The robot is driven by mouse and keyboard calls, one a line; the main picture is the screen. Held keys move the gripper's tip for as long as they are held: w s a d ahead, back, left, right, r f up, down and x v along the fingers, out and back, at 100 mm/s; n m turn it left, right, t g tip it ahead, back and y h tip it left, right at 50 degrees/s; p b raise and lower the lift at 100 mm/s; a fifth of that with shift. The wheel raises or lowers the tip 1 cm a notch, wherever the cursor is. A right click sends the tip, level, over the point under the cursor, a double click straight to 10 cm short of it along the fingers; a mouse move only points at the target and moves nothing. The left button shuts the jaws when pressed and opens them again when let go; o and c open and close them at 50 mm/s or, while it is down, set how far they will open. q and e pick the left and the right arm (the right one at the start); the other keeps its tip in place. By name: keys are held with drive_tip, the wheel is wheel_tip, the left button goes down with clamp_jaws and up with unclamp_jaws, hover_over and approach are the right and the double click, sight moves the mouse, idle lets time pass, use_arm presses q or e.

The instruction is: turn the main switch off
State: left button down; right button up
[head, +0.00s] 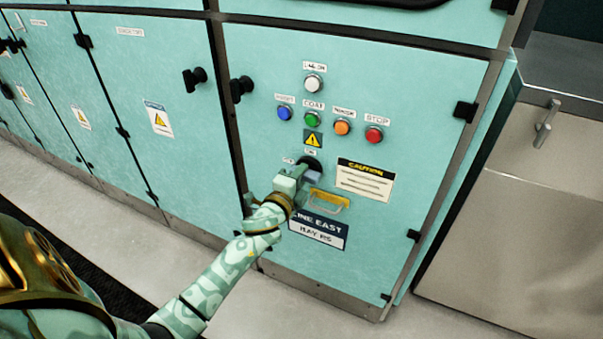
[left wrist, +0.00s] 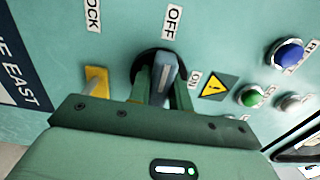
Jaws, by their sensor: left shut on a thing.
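The main switch is a grey handle (left wrist: 164,80) on a round black base (head: 312,164) in the teal cabinet door. In the left wrist view the white OFF label (left wrist: 172,21) is above it and the ON label (left wrist: 193,84) is to its right. The handle's pale line points roughly towards OFF in that view. My left gripper (head: 305,175) is shut on the handle, with one green finger on each side (left wrist: 160,92). In the head view it hides much of the switch. My right gripper is not in view.
Above the switch are a warning sign (head: 312,139) and several buttons, including a red one (head: 374,135). A caution plate (head: 365,181) is to the right. Floor shows in front of the cabinet.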

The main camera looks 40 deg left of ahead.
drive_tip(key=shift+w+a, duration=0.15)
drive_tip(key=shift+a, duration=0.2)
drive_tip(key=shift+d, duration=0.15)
use_arm(q)
drive_tip(key=c, duration=1.3)
unclamp_jaws()
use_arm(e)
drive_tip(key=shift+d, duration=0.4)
use_arm(q)
drive_tip(key=p+v, duration=0.2)
drive_tip(key=v, duration=1.4)
drive_tip(key=shift+s+a+f+p, duration=0.1)
drive_tip(key=shift+s+p, duration=0.15)
drive_tip(key=shift+p, duration=0.15)
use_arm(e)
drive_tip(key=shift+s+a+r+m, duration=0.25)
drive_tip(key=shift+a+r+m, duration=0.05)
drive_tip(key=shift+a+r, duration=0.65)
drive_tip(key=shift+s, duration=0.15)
